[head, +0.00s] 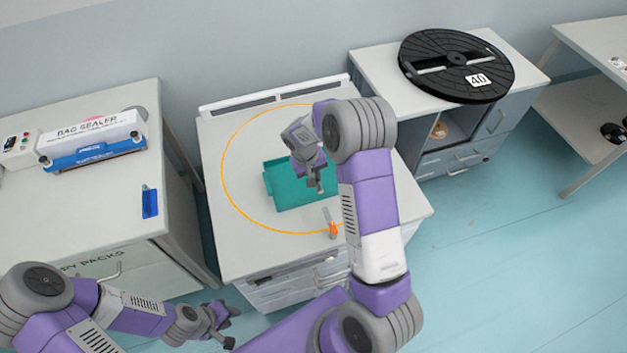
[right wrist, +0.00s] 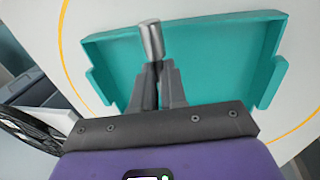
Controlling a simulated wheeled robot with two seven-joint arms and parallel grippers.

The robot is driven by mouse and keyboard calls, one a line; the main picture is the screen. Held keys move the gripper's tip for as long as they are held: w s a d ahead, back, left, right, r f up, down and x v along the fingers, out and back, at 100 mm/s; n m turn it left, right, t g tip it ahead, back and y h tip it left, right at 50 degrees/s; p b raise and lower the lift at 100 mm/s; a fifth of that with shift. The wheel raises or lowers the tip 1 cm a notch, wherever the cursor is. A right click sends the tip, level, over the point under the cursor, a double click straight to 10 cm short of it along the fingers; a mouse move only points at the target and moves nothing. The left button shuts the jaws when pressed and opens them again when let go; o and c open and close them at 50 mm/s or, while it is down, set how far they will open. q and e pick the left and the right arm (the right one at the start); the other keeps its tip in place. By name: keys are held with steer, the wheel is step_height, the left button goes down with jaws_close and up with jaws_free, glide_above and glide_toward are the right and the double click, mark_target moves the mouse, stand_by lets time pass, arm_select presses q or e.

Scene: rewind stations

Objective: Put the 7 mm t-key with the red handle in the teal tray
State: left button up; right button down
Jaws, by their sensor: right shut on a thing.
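The teal tray (head: 285,204) lies on the middle table, inside an orange ring. My right gripper (head: 317,178) is above the tray's right part. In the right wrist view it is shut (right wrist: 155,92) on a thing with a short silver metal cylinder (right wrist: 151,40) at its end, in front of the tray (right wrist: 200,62). The rest of the held thing is hidden, and I see no red handle on it. A small tool with an orange-red part (head: 333,230) and a grey shaft lies on the table near the front right of the tray. My left gripper (head: 233,327) is open and empty, low in front of the table.
The left table carries a bag sealer (head: 95,140) and a blue item (head: 149,201). A black reel (head: 457,66) marked 40 lies on the right cabinet. The middle table (head: 235,240) is clear left of the tray.

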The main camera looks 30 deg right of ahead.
step_height(320, 180, down, 3)
steer(key=shift+r, duration=0.15)
steer(key=shift+f, duration=0.3)
steer(key=shift+f+b, duration=0.55)
steer(key=shift+b, duration=0.25)
steer(key=c, duration=1.2)
jaws_free()
steer(key=shift+r, duration=0.1)
steer(key=shift+r, duration=0.1)
